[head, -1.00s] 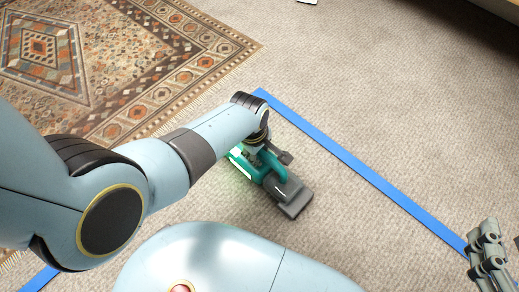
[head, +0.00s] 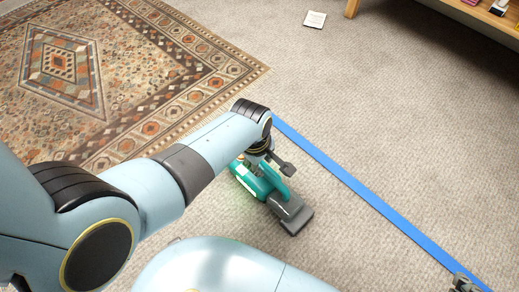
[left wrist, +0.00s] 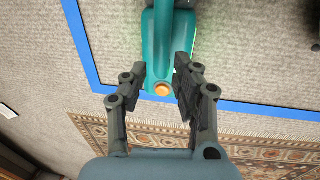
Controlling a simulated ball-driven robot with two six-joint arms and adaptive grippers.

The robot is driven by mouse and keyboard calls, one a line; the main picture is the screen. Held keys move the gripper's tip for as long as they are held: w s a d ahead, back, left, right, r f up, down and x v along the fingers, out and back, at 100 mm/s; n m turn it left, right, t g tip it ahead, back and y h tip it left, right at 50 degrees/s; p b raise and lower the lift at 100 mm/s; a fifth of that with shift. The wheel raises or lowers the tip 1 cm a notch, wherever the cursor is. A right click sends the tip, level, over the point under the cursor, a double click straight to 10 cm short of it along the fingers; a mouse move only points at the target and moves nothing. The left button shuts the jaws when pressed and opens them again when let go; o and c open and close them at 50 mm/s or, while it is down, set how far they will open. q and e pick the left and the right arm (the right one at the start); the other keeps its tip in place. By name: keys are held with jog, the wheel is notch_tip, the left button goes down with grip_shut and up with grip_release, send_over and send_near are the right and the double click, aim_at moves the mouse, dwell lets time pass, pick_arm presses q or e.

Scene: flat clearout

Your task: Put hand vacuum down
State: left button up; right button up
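The teal and grey hand vacuum (head: 284,201) is low over the carpet in the head view, with its grey nozzle towards the lower right. It appears to rest on the floor. My left gripper (head: 272,168) is just above its rear end. In the left wrist view the fingers of my left gripper (left wrist: 162,82) are apart, one on each side of the teal vacuum (left wrist: 170,25), and look open. An orange button shows between the fingertips. My right gripper (head: 468,284) is cut off at the lower right edge, so its fingers cannot be judged.
Blue tape (head: 365,196) runs on the carpet to the right of the vacuum. A patterned rug (head: 150,65) lies at the upper left. A small white object (head: 315,19) lies on the floor at the top, near a wooden shelf (head: 478,17). Open carpet lies beyond the tape.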

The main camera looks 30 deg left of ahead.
pick_arm(q)
notch_tip(320, 180, up, 3)
jog(key=shift+s+r+p, duration=0.15)
jog(key=shift+p, duration=0.75)
jog(key=shift+s+a+r+p, duration=0.1)
jog(key=shift+s+r+p, duration=0.15)
jog(key=shift+r, duration=0.2)
pick_arm(e)
jog(key=s+r+g, duration=0.1)
jog(key=r+g, duration=0.1)
jog(key=s+r+g, duration=0.1)
jog(key=r, duration=0.1)
jog(key=shift+s+d, duration=0.1)
jog(key=shift+s, duration=0.2)
pick_arm(q)
jog(key=s+a+r+m, duration=0.6)
jog(key=s+a, duration=0.2)
jog(key=s, duration=0.1)
jog(key=s+a+r+m, duration=0.1)
jog(key=s+r+m, duration=0.3)
jog(key=r, duration=0.4)
jog(key=s+a+r+m+t, duration=0.1)
jog(key=s+r+m, duration=0.4)
jog(key=r, duration=0.3)
jog(key=shift+s+a+y, duration=0.2)
jog(key=shift+s+y, duration=0.05)
jog(key=shift+y, duration=0.05)
jog(key=shift+f, duration=0.15)
pick_arm(e)
jog(key=shift+f, duration=0.1)
